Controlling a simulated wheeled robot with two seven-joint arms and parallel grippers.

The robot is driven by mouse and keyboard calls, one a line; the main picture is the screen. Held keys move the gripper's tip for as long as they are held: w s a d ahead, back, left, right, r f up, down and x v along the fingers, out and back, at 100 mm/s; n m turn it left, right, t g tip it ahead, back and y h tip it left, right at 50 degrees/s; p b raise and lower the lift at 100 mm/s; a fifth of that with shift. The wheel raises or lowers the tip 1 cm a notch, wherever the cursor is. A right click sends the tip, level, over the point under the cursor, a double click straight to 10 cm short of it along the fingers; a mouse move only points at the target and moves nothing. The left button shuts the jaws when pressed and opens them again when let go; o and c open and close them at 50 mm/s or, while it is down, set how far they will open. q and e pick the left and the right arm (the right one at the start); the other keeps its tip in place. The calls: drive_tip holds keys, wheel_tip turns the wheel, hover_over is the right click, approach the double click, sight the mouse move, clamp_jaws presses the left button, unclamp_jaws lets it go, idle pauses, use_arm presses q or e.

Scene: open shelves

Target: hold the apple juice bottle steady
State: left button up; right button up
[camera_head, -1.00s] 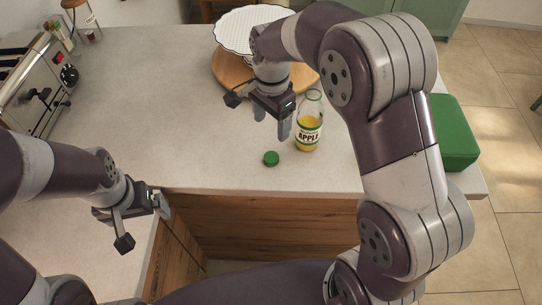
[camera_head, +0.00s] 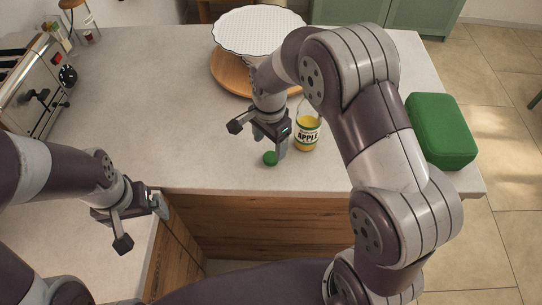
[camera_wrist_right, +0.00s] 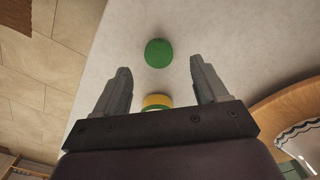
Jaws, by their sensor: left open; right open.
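The apple juice bottle (camera_head: 307,134) stands upright on the counter, a clear bottle with yellow juice and an "APPLE" label. My right arm hides part of its top. In the right wrist view a yellow and green part of the bottle (camera_wrist_right: 157,101) shows between the finger bases. A green cap (camera_head: 270,158) lies on the counter; it also shows in the right wrist view (camera_wrist_right: 158,53), beyond the fingertips. My right gripper (camera_head: 269,147) is open just left of the bottle, close above the cap. My left gripper (camera_head: 160,203) is open and empty at the counter's inner corner.
A green box (camera_head: 441,130) stands at the right edge of the counter. A toaster (camera_head: 38,92) is at the far left. The counter's middle left is clear.

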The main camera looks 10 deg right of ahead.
sight(271, 157)
wheel_tip(271, 157, down, 5)
drive_tip(key=shift+s+p, duration=0.1)
drive_tip(key=shift+p, duration=0.35)
drive_tip(key=c, duration=1.1)
